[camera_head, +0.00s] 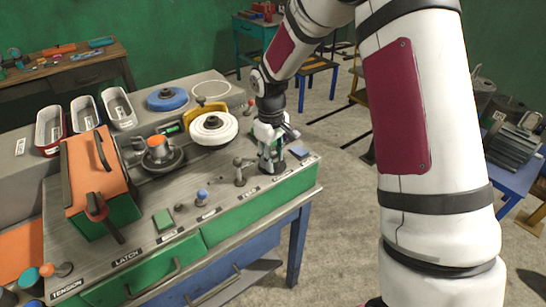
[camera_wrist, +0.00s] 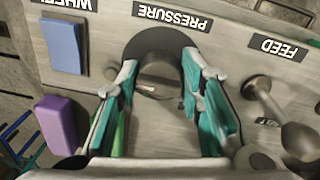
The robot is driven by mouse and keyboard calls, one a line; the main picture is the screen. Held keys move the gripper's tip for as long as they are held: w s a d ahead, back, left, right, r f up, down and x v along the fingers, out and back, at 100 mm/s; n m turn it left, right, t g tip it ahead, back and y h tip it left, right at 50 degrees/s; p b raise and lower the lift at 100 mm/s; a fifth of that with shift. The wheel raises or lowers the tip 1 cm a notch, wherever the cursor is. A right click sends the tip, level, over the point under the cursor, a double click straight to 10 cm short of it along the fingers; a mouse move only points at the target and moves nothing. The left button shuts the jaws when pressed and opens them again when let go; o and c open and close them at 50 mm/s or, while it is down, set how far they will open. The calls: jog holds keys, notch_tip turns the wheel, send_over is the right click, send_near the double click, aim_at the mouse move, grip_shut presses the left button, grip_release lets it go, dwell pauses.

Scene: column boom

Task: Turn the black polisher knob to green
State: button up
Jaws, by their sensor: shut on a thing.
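My gripper (camera_head: 271,165) points down at the right part of the polisher's control panel and hides what is under it in the head view. In the wrist view my gripper (camera_wrist: 160,100) has its two green fingers on either side of a round fitting by the PRESSURE label. A black curved rim (camera_wrist: 160,38) of this fitting shows between and beyond the fingers; I take it for the black knob. Its middle looks grey. A bright green patch (camera_wrist: 119,135) shows beside the left finger; I cannot tell whether it is a dial mark. The knob's pointer is not clear.
A metal lever (camera_wrist: 264,88) stands close right of my gripper by the FEED label. A blue block (camera_wrist: 64,45) and a purple block (camera_wrist: 57,122) are at the left. White and blue polishing wheels (camera_head: 213,127) (camera_head: 167,99) lie behind. An orange-topped box (camera_head: 88,170) stands left.

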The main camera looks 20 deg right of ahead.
jog(key=o, duration=1.1)
jog(key=shift+a, duration=0.1)
jog(key=shift+o, duration=0.2)
jog(key=shift+r, duration=0.15)
notch_tip(320, 180, up, 12)
jog(key=shift+s+a, duration=0.15)
jog(key=shift+a, duration=0.1)
